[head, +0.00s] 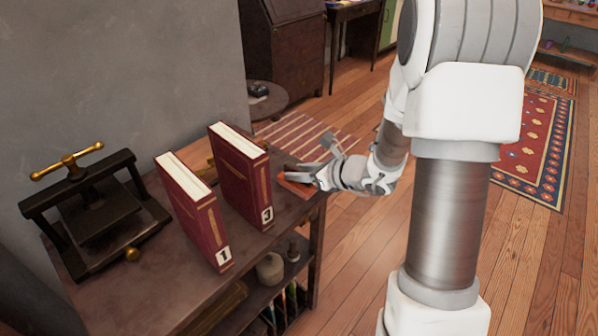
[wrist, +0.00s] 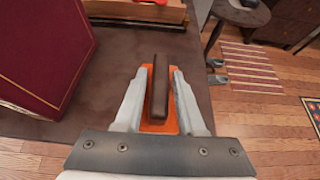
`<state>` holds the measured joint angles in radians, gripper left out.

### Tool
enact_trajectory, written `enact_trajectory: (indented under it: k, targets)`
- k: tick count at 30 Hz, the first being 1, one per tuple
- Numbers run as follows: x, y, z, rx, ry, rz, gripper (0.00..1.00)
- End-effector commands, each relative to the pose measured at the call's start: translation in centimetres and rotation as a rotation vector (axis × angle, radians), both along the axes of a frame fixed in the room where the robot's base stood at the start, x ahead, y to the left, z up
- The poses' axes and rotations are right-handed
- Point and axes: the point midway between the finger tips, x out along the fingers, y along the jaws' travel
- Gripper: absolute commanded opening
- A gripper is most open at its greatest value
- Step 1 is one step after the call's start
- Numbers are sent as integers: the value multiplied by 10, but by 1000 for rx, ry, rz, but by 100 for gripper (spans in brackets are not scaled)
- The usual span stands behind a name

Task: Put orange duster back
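The orange duster (wrist: 158,124) lies on the dark tabletop near its right end. It has an orange base and a raised brown handle (wrist: 160,85). In the head view its orange edge (head: 294,188) shows beside my gripper (head: 308,177), which covers part of it. In the wrist view my gripper (wrist: 160,76) is open, with one finger on each side of the brown handle. A narrow strip of orange shows between the handle and each finger. Whether the fingers touch the base is hard to tell.
Two red books, marked 1 (head: 195,212) and 3 (head: 242,178), stand upright left of the duster. A black press (head: 95,212) stands at the far left. A wooden item (wrist: 140,12) lies behind the duster. The table's right edge is close to my gripper.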

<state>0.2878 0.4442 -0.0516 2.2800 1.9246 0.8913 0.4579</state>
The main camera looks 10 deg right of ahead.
Motion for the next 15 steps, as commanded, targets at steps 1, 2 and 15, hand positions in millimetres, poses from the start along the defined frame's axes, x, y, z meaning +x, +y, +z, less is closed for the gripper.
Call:
enact_trajectory:
  k: [1, 2, 15]
  targets:
    - [0, 0, 0, 0, 0, 0, 50]
    - [0, 0, 0, 0, 0, 0, 54]
    - [-3, -3, 8, 0, 0, -2, 54]
